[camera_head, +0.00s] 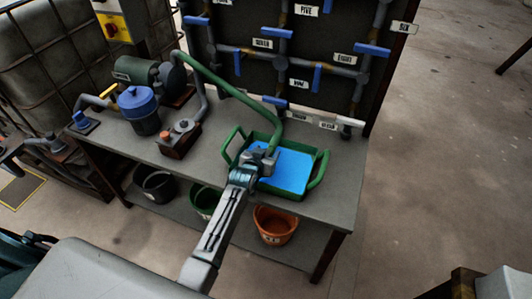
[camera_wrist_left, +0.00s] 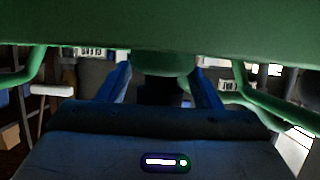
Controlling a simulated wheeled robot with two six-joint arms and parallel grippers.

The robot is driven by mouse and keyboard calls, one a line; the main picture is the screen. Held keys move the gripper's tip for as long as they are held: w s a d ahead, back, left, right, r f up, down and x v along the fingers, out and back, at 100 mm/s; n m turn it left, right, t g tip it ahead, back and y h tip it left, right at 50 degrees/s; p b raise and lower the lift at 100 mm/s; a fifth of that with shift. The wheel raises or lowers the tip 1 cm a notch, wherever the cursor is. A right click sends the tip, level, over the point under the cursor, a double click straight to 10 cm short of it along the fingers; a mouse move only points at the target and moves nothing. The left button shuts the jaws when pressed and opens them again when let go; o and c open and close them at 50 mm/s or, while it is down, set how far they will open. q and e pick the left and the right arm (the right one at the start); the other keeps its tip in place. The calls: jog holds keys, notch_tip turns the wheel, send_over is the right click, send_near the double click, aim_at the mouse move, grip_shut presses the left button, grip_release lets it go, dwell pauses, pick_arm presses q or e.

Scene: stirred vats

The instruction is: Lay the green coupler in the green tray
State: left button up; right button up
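The green tray (camera_head: 318,160), with loop handles and a bright blue inside, stands at the right end of the grey bench. A green hose (camera_head: 225,86) arches from the pump down to the tray. My left gripper (camera_head: 265,155) is over the tray's left part, at the hose's lower end. The green coupler is largely hidden by the gripper in the head view. In the left wrist view a rounded green piece, seemingly the coupler (camera_wrist_left: 165,62), fills the space between the fingertips. Green tray handles (camera_wrist_left: 262,98) flank it. My right gripper is out of view.
A green pump (camera_head: 135,70), a blue-lidded pot (camera_head: 138,103) and a small box with an orange knob (camera_head: 179,137) stand on the bench (camera_head: 215,160). A pipe board with blue valve handles (camera_head: 275,32) rises behind. Black, green and orange buckets (camera_head: 274,226) sit below.

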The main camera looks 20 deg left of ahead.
pick_arm(q)
jog(key=shift+r, duration=0.1)
jog(key=b+v, duration=0.1)
jog(key=v, duration=1.1)
